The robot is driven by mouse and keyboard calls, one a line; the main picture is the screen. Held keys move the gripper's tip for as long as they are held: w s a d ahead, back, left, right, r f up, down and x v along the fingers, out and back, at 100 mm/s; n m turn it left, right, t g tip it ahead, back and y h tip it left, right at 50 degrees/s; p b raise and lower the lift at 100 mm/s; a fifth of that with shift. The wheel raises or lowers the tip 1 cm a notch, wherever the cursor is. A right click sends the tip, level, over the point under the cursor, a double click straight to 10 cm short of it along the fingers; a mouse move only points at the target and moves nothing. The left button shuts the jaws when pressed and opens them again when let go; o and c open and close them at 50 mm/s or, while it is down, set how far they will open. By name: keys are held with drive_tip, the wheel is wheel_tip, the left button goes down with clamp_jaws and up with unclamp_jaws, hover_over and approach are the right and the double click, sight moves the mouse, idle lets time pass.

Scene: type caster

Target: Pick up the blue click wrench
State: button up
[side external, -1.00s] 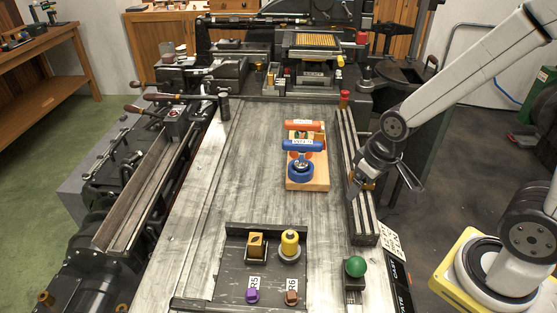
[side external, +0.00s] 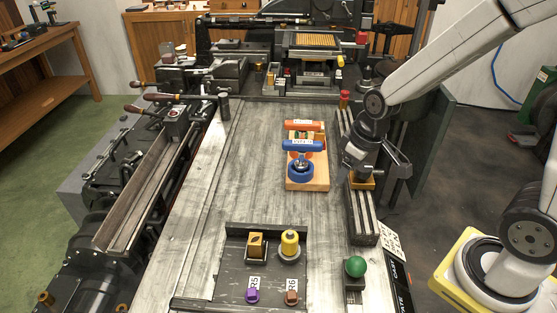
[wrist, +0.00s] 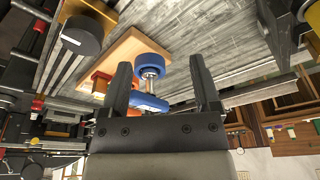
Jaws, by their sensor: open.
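The blue click wrench (side external: 301,147) stands on a wooden block (side external: 308,184) on the grey table, with a blue bar handle on top and a round blue base. In the wrist view, the wrench (wrist: 150,102) shows beyond my fingers, nearer the left one. An orange-handled wrench (side external: 302,126) stands just behind it on the same block. My gripper (side external: 364,178) is open and empty, right of the block, over the slotted rail. In the wrist view its two black fingers (wrist: 163,85) are spread wide, with nothing held between them.
The slotted metal rail (side external: 365,213) runs along the table's right side. A green ball knob (side external: 355,266) stands near the front right. A dark tray (side external: 232,282) holds a yellow knob (side external: 290,243) and small parts. The table left of the block is clear.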

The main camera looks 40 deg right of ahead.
sight(303, 142)
drive_tip(key=w+d+r+n+y, duration=0.1)
drive_tip(key=w+n, duration=0.1)
drive_tip(key=w, duration=0.2)
drive_tip(key=w+d+r+n+y, duration=0.1)
drive_tip(key=w+n, duration=0.1)
drive_tip(key=w, duration=0.3)
drive_tip(key=w+d+r+n, duration=0.1)
drive_tip(key=w+r+n, duration=0.1)
drive_tip(key=w, duration=0.3)
drive_tip(key=shift+d+r+n+t+y, duration=0.1)
drive_tip(key=shift+d+n+t+y, duration=0.25)
drive_tip(key=shift+n, duration=0.25)
drive_tip(key=shift+s+x, duration=0.2)
drive_tip(key=shift+x, duration=3.75)
drive_tip(key=shift+a, duration=0.15)
drive_tip(key=shift+c, duration=0.2)
clamp_jaws()
